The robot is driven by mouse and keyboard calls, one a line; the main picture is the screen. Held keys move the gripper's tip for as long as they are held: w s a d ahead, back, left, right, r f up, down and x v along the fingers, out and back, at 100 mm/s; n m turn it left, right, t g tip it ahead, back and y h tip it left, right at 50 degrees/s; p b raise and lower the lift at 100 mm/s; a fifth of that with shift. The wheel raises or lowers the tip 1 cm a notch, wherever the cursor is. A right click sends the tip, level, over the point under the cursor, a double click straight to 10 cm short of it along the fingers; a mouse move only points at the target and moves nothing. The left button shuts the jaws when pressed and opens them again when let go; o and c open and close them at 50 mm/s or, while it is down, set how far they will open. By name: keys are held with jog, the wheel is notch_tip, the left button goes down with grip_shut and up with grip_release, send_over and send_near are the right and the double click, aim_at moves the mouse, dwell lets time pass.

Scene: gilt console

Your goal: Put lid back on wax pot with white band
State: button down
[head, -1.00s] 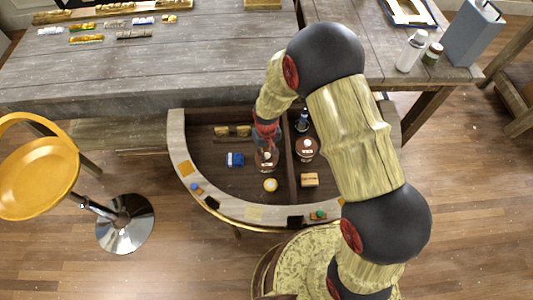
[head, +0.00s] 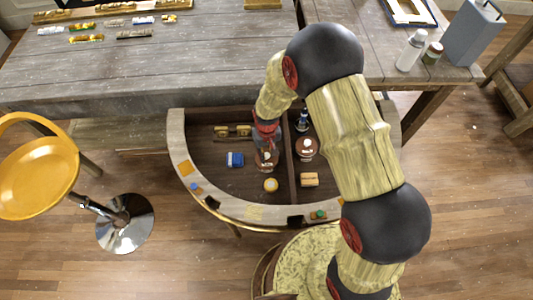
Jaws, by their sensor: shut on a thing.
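My gripper (head: 266,146) points down over the left compartment of the half-round drawer (head: 218,165). It is shut on a small brown thing (head: 266,161) with a pale patch; whether this is the lid or part of a pot I cannot tell. A round brown pot (head: 306,148) with a white patch on top stands to the right, beyond the drawer's divider. A small round yellow-and-white item (head: 270,185) lies just in front of the gripper. The white band cannot be made out on any pot. My fingers are too small to see clearly.
The drawer also holds a blue box (head: 235,159), a tan block (head: 309,180) and a dark blue bottle (head: 302,121). Small items lie on its curved rim. The grey wooden table (head: 150,75) is behind. A yellow stool (head: 38,180) stands left.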

jog(key=c, duration=1.6)
grip_release()
jog(key=shift+o, duration=1)
jog(key=o, duration=0.3)
jog(key=shift+r, duration=0.2)
jog(key=shift+r+p, duration=2.35)
jog(key=shift+r, duration=1)
jog(key=shift+c, duration=1)
grip_shut()
